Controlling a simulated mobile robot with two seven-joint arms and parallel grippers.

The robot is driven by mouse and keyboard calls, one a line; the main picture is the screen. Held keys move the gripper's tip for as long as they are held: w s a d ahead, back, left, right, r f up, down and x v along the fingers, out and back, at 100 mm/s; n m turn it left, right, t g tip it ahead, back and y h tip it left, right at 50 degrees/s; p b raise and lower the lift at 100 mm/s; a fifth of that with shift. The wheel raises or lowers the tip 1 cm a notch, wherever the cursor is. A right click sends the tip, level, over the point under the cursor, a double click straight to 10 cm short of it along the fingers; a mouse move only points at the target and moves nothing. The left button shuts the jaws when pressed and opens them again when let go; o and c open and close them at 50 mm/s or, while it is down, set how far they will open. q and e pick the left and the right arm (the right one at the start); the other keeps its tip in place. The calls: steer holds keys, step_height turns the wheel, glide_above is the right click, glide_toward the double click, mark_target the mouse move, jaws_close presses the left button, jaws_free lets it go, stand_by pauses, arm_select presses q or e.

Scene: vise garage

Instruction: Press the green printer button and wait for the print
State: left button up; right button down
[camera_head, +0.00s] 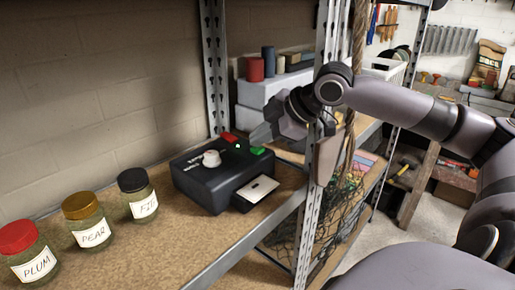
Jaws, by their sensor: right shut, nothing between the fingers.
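The black printer (203,186) sits on the wooden shelf. The green button (257,151) is at its back right edge, with a red button (229,137) farther left and a small lit green light (238,146) between them. A white label (258,188) shows on the tray at the printer's front. My right gripper (260,134) comes in from the right and is shut and empty. Its fingertips are just above the green button in the picture; I cannot tell whether they touch it. My left gripper is not in view.
Jars labelled PLUM (37,262), PEAR (92,233) and FIG (144,205) stand on the shelf left of the printer. A metal shelf post (311,225) and a hanging rope (346,145) stand right of the printer, close to my right arm. The shelf front is clear.

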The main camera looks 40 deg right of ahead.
mark_target(261, 149)
steer(key=shift+f, duration=0.3)
steer(key=shift+r, duration=0.15)
stand_by(0.4)
steer(key=shift+r+p, duration=0.7)
steer(key=shift+r, duration=0.1)
step_height(261, 149, up, 5)
steer(key=p, duration=0.5)
stand_by(0.7)
